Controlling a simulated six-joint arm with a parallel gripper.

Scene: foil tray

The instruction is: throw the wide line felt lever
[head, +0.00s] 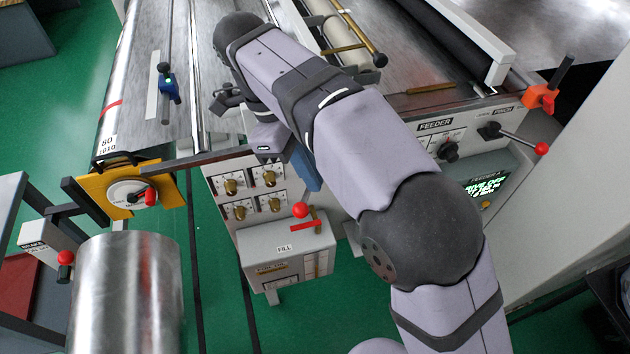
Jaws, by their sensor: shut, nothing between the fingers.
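No lever in the head view carries a label that I can read as wide line felt, so I cannot tell which one it is. A red-knobbed lever (301,211) stands on the box marked FILL. Another red-knobbed lever (525,142) sticks out to the right on the feeder panel. A red handle (150,196) sits on a round dial on the yellow plate. A red-knobbed lever (65,259) is on the box at the far left. My gripper (218,103) is shut and empty over the machine, left of my wrist; its fingertips are small and partly hidden.
A blue device (168,84) stands on the metal bed left of my gripper. A panel with several brass knobs (230,186) is below my arm. A metal drum (125,290) stands at lower left. An orange clamp (541,97) is at upper right. Green floor is open between drum and panel.

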